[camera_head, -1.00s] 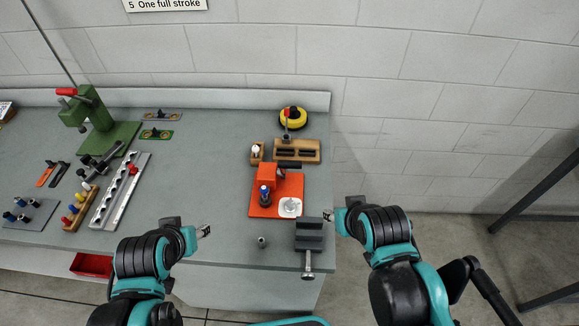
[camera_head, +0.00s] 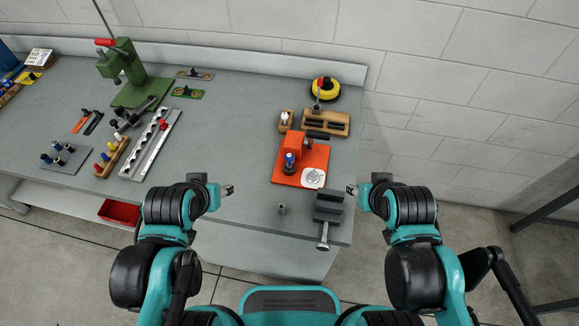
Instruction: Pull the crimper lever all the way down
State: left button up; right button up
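A green bench press (camera_head: 125,75) with a red-ended handle (camera_head: 105,42) stands at the back left of the bench. A thin dark rod (camera_head: 103,17) rises past it. I cannot tell for certain which of the two is the crimper. My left gripper (camera_head: 228,190) is over the front of the bench, left of the orange plate and well apart from the press. My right gripper (camera_head: 351,189) is at the bench's right edge. Both touch nothing visible; their fingers are too small to read.
A grey vise (camera_head: 328,207) stands at the front right corner, near my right gripper. A slotted metal rail (camera_head: 152,146), a wooden peg rack (camera_head: 112,157) and a wooden block (camera_head: 326,122) occupy the bench. The middle of the grey top (camera_head: 225,125) is clear.

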jog(key=shift+r, duration=0.15)
jog(key=c, duration=0.7)
jog(key=shift+w+r+p, duration=0.2)
jog(key=shift+r+p, duration=0.1)
jog(key=shift+r, duration=0.05)
grip_shut()
jog(key=w+a+r+m+g+p, duration=0.1)
jog(key=w+a+r+g+p, duration=0.25)
jog(key=w+r+p, duration=0.7)
jog(key=w+a+r+g+p, duration=0.1)
jog(key=w+a+g+p, duration=0.1)
jog(key=w, duration=0.4)
jog(key=w+a+m+g+p, duration=0.1)
jog(key=w+a+g+p, duration=0.1)
jog(key=w+p, duration=0.2)
jog(key=shift+w+a+r+p, duration=0.3)
jog(key=shift+w+r+p, duration=0.1)
jog(key=shift+w, duration=1.25)
jog(key=shift+f, duration=0.1)
